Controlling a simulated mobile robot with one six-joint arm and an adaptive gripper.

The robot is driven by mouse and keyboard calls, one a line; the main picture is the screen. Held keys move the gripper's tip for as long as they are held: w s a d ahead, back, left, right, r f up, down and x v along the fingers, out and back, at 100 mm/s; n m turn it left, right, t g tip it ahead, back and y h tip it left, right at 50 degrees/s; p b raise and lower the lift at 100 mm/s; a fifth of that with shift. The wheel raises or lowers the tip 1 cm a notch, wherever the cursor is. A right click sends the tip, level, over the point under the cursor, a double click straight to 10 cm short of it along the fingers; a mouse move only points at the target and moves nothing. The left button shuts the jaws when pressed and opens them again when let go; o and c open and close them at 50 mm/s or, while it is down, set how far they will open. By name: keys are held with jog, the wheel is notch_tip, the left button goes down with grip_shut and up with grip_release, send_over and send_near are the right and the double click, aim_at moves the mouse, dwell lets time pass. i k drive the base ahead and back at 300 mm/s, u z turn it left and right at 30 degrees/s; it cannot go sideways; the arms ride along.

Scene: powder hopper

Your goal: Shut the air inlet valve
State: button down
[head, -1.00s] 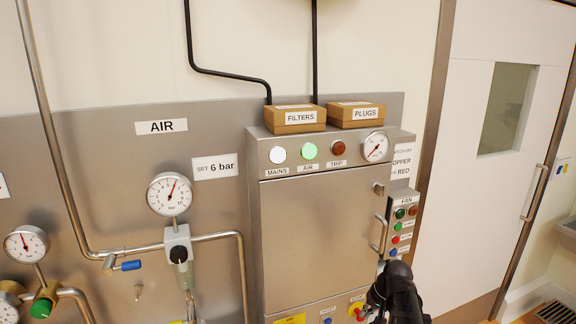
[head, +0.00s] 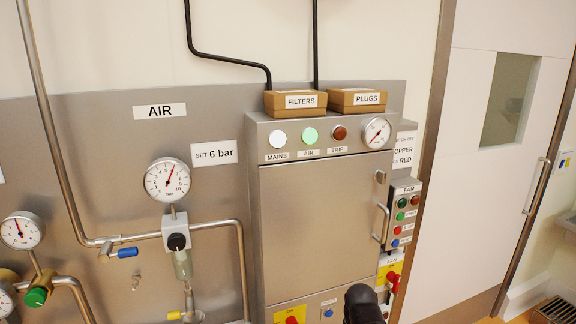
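Under the AIR sign (head: 160,112), a valve with a blue lever handle (head: 124,252) sits on the steel air pipe (head: 140,237), left of the regulator (head: 176,241). The blue lever lies roughly along the pipe, just below it. The round gauge (head: 167,180) above the regulator has its needle pointing up, slightly right. A black rounded end of my arm (head: 362,303) shows at the bottom, in front of the cabinet and well right of the blue lever. No fingertips can be made out, and I see nothing held.
A steel cabinet (head: 325,232) with lamps and a gauge stands right of the regulator; boxes labelled FILTERS (head: 294,103) and PLUGS (head: 356,100) sit on top. A green knob (head: 36,297) is lower left, a yellow handle (head: 176,316) below the regulator. A red rotary switch (head: 393,281) is right of my arm.

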aim_at(106, 254)
jog(key=u, duration=4.3)
jog(key=i, duration=0.05)
jog(key=z, duration=2.8)
